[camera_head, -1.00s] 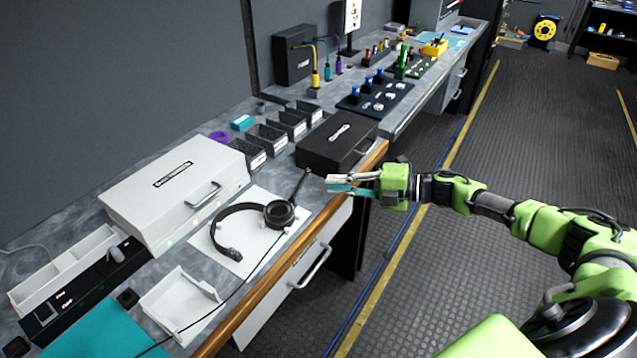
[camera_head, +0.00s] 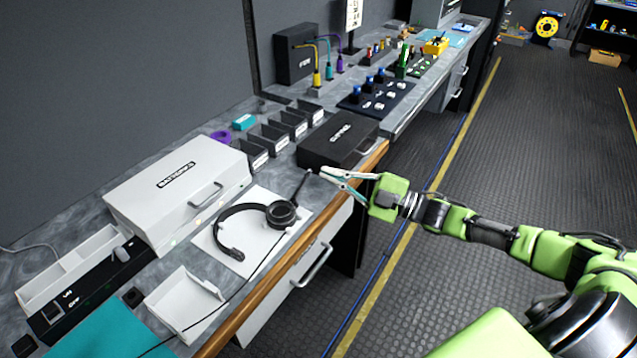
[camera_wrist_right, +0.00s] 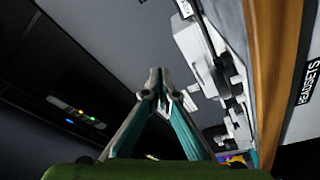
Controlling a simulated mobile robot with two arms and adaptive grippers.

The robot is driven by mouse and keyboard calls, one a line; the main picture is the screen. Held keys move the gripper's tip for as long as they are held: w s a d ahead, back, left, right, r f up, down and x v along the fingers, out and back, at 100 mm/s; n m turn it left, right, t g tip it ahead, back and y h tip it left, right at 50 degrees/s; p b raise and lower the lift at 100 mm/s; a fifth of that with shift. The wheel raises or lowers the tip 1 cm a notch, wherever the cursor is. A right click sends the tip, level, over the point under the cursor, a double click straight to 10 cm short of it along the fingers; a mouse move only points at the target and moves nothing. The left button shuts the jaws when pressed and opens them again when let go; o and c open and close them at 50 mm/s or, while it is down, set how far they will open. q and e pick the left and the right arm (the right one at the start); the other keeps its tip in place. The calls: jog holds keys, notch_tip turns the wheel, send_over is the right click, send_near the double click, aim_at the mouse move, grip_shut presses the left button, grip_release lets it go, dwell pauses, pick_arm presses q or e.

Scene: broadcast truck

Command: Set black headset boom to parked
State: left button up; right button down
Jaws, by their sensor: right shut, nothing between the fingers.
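The black headset (camera_head: 228,240) lies on a white sheet (camera_head: 258,194) on the grey counter, its headband arched toward the left. Its boom (camera_head: 295,192) rises from the right ear cup (camera_head: 281,213) and points up and away toward the black case, with a thick tip at its end. My right gripper (camera_head: 321,172) is shut and empty, its fingertips just right of the boom tip; whether they touch cannot be told. In the right wrist view the fingertips (camera_wrist_right: 158,76) meet; I cannot make out the boom there. My left gripper is out of view.
A white case (camera_head: 150,192) stands left of the headset. A black case (camera_head: 325,150) and several small bins (camera_head: 275,135) stand behind it. A white tray (camera_head: 183,300) is nearer. The counter's wooden edge (camera_head: 280,288) runs along the right, with open floor beyond.

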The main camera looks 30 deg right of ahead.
jog(key=r+m+t+h, duration=0.1)
jog(key=r+m+t, duration=0.1)
jog(key=m, duration=0.2)
jog(key=m+g+h+p, duration=0.1)
jog(key=m+h+p, duration=0.7)
jog(key=m, duration=2.3)
send_near(311, 195)
jog(key=s+r+h+b, duration=0.3)
jog(key=s+r, duration=0.1)
jog(key=w, duration=0.3)
jog(key=w+d, duration=0.1)
jog(key=w, duration=0.3)
jog(key=w+f, duration=0.1)
jog(key=w, duration=0.2)
jog(key=shift+w+d, duration=0.15)
jog(key=shift+w+a+f+p, duration=0.25)
jog(key=shift+w+a+p, duration=0.1)
jog(key=shift+w+a, duration=0.5)
jog(key=shift+w+a+f, duration=0.15)
jog(key=shift+w+a, duration=0.2)
jog(key=shift+a, duration=0.15)
jog(key=shift+w+a+f+n+y+b, duration=0.1)
jog(key=shift+w+n+y+b, duration=0.4)
jog(key=shift+n+y+b, duration=0.6)
